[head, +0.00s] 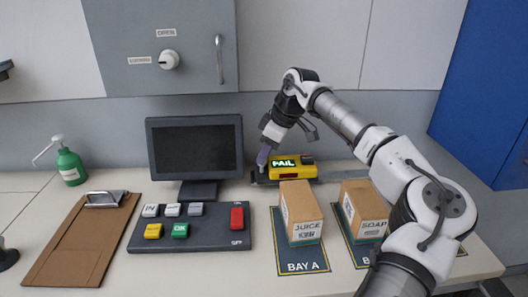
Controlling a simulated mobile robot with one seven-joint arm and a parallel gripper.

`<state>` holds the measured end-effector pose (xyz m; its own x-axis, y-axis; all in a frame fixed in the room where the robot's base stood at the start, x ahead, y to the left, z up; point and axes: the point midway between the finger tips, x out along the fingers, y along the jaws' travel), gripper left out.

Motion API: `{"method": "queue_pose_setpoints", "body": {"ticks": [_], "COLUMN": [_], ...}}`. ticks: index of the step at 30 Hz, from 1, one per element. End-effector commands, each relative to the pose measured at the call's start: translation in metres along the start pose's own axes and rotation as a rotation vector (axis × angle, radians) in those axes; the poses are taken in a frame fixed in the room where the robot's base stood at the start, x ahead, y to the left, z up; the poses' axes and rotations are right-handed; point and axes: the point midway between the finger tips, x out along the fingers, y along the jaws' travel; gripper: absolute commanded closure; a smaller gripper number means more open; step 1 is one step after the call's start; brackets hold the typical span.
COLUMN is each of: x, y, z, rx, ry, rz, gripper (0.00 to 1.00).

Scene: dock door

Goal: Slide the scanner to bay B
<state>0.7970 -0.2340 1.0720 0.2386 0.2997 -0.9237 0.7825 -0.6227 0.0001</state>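The scanner (290,168) is a yellow block with a lit green display reading PAIL. It sits on a dark rail (262,180) at the back of the table, behind the juice box and the BAY A mat. My gripper (263,160) points down at the scanner's left end, with a purple fingertip close beside it. I cannot tell whether it touches the scanner or whether the fingers are open. The BAY A mat (302,266) holds a JUICE box (300,212). A second mat (343,235) to its right holds a SOAP box (362,212); its label is hidden by my arm.
A monitor (196,148) and a button panel (190,235) with a red switch stand left of the mats. Farther left are a clipboard (80,240) and a green pump bottle (70,164). My arm covers the rail's right part and the table's right side.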

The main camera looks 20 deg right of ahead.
Motion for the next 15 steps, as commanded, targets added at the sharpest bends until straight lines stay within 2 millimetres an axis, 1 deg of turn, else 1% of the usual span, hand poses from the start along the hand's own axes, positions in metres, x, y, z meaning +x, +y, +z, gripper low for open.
{"method": "queue_pose_setpoints", "body": {"ticks": [3, 6, 14, 15], "x": [0.011, 0.015, 0.017, 0.016], "y": [0.000, 0.000, 0.000, 0.000], "z": [0.000, 0.000, 0.000, 0.000], "rx": [0.000, 0.000, 0.000, 0.000], "ry": [0.000, 0.001, 0.000, 0.000], "rz": [-0.001, 0.000, 0.000, 0.000], "gripper": [0.69, 0.69, 0.69, 0.72]}}
